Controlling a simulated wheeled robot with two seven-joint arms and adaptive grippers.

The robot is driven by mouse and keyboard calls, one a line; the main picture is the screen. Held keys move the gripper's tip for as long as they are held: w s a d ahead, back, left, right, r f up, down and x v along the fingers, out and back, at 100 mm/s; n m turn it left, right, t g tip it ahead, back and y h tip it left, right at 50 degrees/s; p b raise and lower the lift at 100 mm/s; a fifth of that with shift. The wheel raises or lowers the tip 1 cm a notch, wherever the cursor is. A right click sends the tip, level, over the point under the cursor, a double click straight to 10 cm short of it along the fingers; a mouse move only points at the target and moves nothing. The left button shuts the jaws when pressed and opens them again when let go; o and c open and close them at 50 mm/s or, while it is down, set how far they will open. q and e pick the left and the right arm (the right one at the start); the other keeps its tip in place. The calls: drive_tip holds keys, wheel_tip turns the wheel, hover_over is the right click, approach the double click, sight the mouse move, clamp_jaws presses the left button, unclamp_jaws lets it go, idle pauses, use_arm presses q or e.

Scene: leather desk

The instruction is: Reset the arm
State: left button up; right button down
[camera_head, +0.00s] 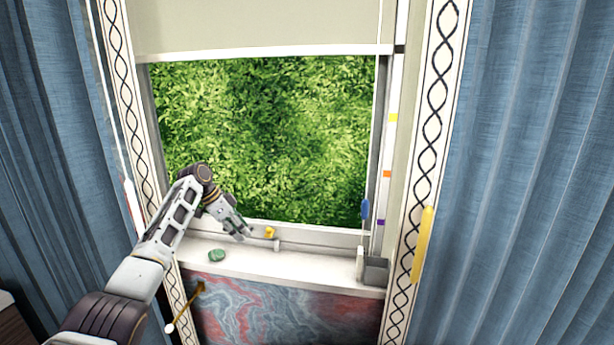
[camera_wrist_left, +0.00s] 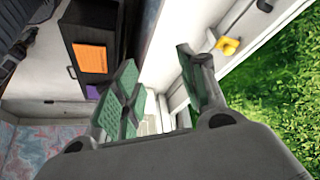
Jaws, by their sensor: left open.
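My left arm comes in from the left in the head view. Its left gripper (camera_head: 243,233) is over the window sill (camera_head: 310,275), near the bottom of the window frame and left of a small yellow piece (camera_head: 270,232). In the left wrist view, the gripper's two green-padded fingers (camera_wrist_left: 160,85) stand apart with nothing between them. The yellow piece also shows in the wrist view (camera_wrist_left: 230,46), on the white frame. My right arm and gripper are not in view.
Blue curtains (camera_head: 530,170) hang on both sides. The middle of the sill is clear.

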use_arm(q)
drive_tip(key=s+d+f+n+y, duration=0.1)
drive_tip(key=s+d+f+n, duration=0.1)
drive_tip(key=s+f, duration=0.9)
drive_tip(key=s+d+f+n+y, duration=0.25)
drive_tip(key=s+f, duration=0.55)
drive_tip(key=f, duration=0.6)
drive_tip(key=s+a+n+t+y, duration=0.1)
drive_tip(key=s+a+n, duration=0.15)
drive_tip(key=s, duration=1.15)
drive_tip(key=s+a+n+y, duration=0.15)
drive_tip(key=s+n, duration=0.25)
drive_tip(key=s, duration=0.9)
drive_tip(key=s+a+f+g, duration=0.1)
drive_tip(key=s+f, duration=0.2)
drive_tip(key=f, duration=3)
drive_tip(key=s+a+f, duration=0.2)
drive_tip(key=s+f, duration=0.7)
drive_tip(key=s, duration=0.2)
drive_tip(key=s+a+f+g, duration=0.1)
drive_tip(key=s+a+f, duration=0.1)
drive_tip(key=s+f, duration=0.8)
drive_tip(key=shift+s+h, duration=0.3)
drive_tip(key=shift+s, duration=0.15)
